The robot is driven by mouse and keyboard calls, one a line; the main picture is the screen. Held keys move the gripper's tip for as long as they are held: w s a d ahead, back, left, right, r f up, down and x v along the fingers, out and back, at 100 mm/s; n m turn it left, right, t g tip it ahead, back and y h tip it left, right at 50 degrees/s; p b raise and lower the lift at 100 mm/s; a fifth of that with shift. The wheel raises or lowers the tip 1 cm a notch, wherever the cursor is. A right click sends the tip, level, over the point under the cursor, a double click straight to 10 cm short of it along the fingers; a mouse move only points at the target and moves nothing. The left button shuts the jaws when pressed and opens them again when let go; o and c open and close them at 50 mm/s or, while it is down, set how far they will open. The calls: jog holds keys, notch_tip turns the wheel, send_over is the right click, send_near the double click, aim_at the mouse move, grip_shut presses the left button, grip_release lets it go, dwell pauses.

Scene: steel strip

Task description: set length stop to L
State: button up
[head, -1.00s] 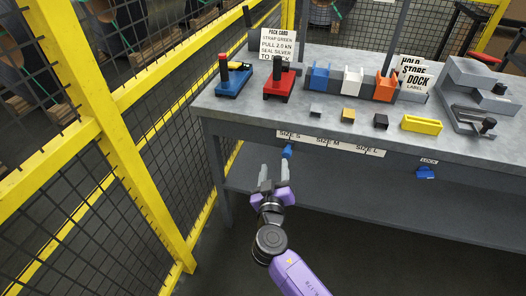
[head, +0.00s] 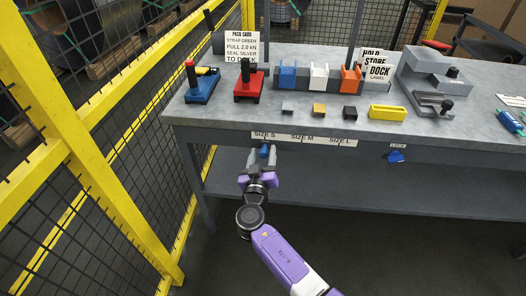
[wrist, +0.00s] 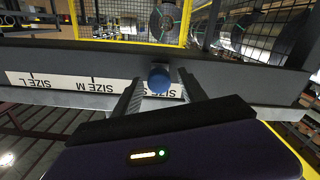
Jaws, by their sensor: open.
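The length stop is a blue knob (head: 264,151) on the bench's front edge, at the SIZE S end of the white size scale (head: 303,139). SIZE M and SIZE L lie to its right in the head view. My gripper (head: 262,158) is open, its fingers on either side of the knob. In the wrist view the blue knob (wrist: 159,78) shows between the two finger tips (wrist: 161,90), with a gap visible. Contact cannot be told. There the scale appears upside down, with SIZE L at the left. A blue lock knob (head: 396,157) sits under the LOCK label at the right.
On the bench (head: 300,117) stand a blue tool (head: 201,88), a red tool (head: 249,88), coloured bins (head: 319,77), small blocks, a yellow tray (head: 387,113) and a grey clamp device (head: 436,80). A yellow mesh fence (head: 110,75) runs close on the left. A lower shelf (head: 330,187) is empty.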

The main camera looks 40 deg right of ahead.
jog(key=shift+w+d, duration=0.25)
jog(key=shift+d, duration=0.15)
jog(key=shift+c, duration=0.3)
grip_shut()
dwell(0.9)
